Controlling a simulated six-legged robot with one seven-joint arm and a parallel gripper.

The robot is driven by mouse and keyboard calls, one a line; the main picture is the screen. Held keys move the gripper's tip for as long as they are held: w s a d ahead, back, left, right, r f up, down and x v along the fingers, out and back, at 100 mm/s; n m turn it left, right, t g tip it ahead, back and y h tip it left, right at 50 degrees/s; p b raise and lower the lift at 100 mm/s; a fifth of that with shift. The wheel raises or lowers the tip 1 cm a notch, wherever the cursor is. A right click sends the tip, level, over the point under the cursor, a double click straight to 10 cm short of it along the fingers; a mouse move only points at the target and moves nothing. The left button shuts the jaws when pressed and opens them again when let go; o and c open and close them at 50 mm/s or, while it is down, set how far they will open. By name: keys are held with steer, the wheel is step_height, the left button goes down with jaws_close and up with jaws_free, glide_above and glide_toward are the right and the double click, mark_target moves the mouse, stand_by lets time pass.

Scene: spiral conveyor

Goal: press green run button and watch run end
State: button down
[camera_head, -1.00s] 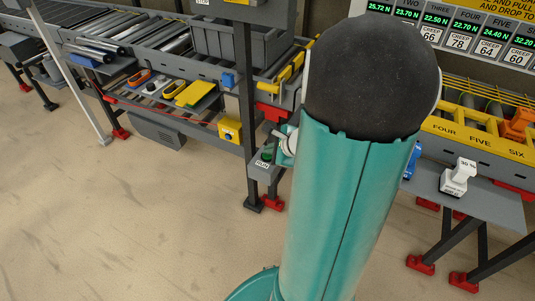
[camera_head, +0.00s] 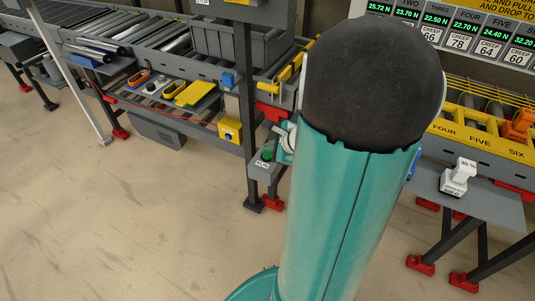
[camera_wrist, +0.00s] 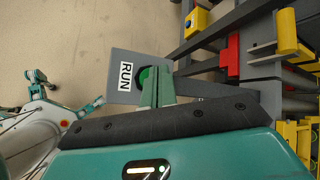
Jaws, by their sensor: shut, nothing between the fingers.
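The green run button (camera_wrist: 144,78) sits on a small grey plate (camera_wrist: 118,62) beside a white RUN label (camera_wrist: 126,76). In the wrist view my gripper (camera_wrist: 155,72) is shut and empty, its fingertips overlapping the button, which is partly hidden behind them. I cannot tell whether they touch it or press it. In the head view the button (camera_head: 267,155) shows on its grey box on the conveyor's dark post, with the RUN label on the front. My arm covers most of the gripper there; only a white and teal piece shows beside the button.
A roller conveyor (camera_head: 175,50) with a grey bin (camera_head: 222,42) runs behind the post. Red-footed legs stand on the floor. At right are a yellow rack (camera_head: 480,137), number displays (camera_head: 465,22) and a shelf with a white device (camera_head: 458,178). The front floor is clear.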

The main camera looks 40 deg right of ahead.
mark_target(270, 156)
steer(key=shift+r, duration=0.15)
steer(key=shift+r, duration=2.4)
steer(key=a+r+n+g+y, duration=0.1)
steer(key=a+r+n, duration=0.2)
steer(key=a+n, duration=0.45)
steer(key=a+r+n+g+y, duration=0.1)
steer(key=a+r+n, duration=0.3)
steer(key=a, duration=0.6)
steer(key=s+a+r+n+g+h, duration=0.1)
steer(key=s+a+r+n, duration=0.3)
steer(key=s+a+n, duration=0.5)
steer(key=n+h, duration=0.1)
steer(key=n, duration=0.5)
steer(key=shift+s+a+r+g, duration=0.15)
steer(key=shift+s+a+g, duration=0.1)
steer(key=shift+a+g, duration=0.1)
